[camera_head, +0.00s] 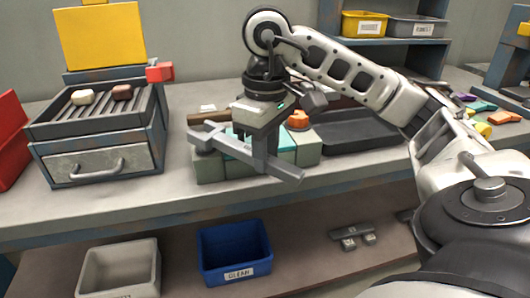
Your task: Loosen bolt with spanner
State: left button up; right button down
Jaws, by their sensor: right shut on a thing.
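My right gripper (262,158) points down over the workbench, in front of a grey and teal block fixture (306,148). It is shut on a grey spanner (225,146). The spanner slants across the front of the fixture, its broad end to the left and its other end lower right. I cannot tell whether the spanner touches the fixture. An orange knob-like piece (298,119) sits on top of the fixture at the right. No bolt can be made out clearly; the gripper and spanner hide part of the fixture. My left gripper is not in view.
A slatted tray unit with a drawer (98,164) stands left on the bench, holding two small lumps. A dark tray (360,140) lies right of the fixture. Below are a grey bin (119,268) and a blue bin (236,252). Coloured pieces (482,128) lie far right.

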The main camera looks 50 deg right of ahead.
jog(key=shift+w+r, duration=0.1)
jog(key=shift+m, duration=0.3)
jog(key=shift+r+p, duration=2.95)
jog(key=shift+p, duration=0.1)
